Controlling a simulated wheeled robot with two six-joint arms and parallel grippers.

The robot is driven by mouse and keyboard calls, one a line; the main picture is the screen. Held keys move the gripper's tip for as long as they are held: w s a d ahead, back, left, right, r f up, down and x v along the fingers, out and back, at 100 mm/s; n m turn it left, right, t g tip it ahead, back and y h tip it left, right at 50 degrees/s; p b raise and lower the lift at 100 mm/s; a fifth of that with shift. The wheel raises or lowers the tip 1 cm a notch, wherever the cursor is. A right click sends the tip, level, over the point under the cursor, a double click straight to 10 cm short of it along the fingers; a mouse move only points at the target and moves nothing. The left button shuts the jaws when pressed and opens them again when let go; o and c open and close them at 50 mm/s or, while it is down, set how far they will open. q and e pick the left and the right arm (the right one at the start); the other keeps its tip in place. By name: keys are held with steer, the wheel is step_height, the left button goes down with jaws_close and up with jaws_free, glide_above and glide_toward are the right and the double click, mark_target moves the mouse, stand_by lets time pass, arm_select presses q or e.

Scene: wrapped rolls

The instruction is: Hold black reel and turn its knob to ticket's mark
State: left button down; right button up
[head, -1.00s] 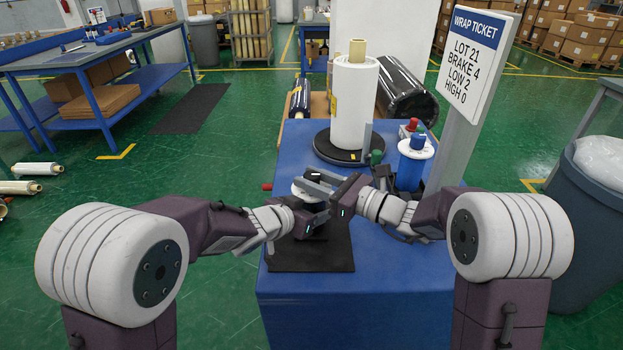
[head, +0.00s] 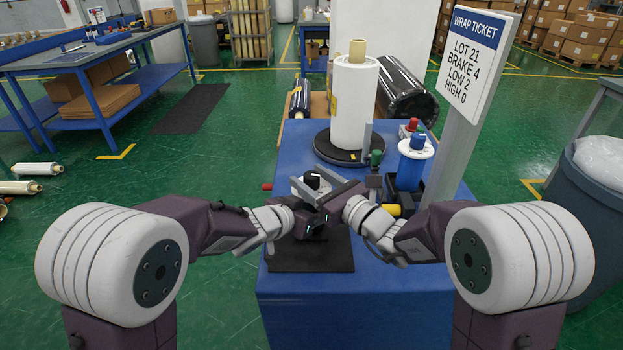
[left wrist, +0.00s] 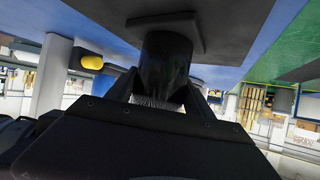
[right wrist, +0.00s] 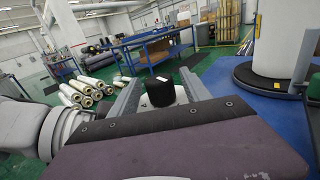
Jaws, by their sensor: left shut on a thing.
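The black reel shows in the left wrist view (left wrist: 166,62) as a dark upright body between the fingers of my left gripper (left wrist: 163,92), which is shut on it. In the head view my right gripper mostly hides the reel. Its black knob (head: 312,180) sits on a white top; in the right wrist view the knob (right wrist: 160,92) bears a small white mark. My right gripper (head: 322,187) is open, its two grey fingers on either side of the knob, apparently not touching it. The ticket (head: 478,58) reads LOT 21, BRAKE 4, LOW 2, HIGH 0. The dial's markings are unreadable.
The reel stands over a black mat (head: 335,257) on the blue table (head: 340,305). Behind are a white roll (head: 353,110) on a black turntable, a blue-and-white reel (head: 411,165), and red, green and yellow (head: 391,210) knobs on the right. The front of the table is clear.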

mark_target(317, 183)
steer(key=v, duration=0.7)
steer(key=shift+s+d, duration=0.15)
steer(key=shift+d, duration=0.05)
steer(key=s+a+r+n+g+y, duration=0.2)
steer(key=a+r+n+g+y, duration=0.1)
steer(key=y, duration=0.1)
steer(key=w+d+f+n+g, duration=0.1)
steer(key=w+d+f+g, duration=0.25)
steer(key=d, duration=0.25)
steer(key=shift+n+t, duration=0.3)
steer(key=shift+t, duration=0.15)
steer(key=x, duration=0.8)
steer(key=r+x, duration=0.1)
steer(key=x, duration=0.3)
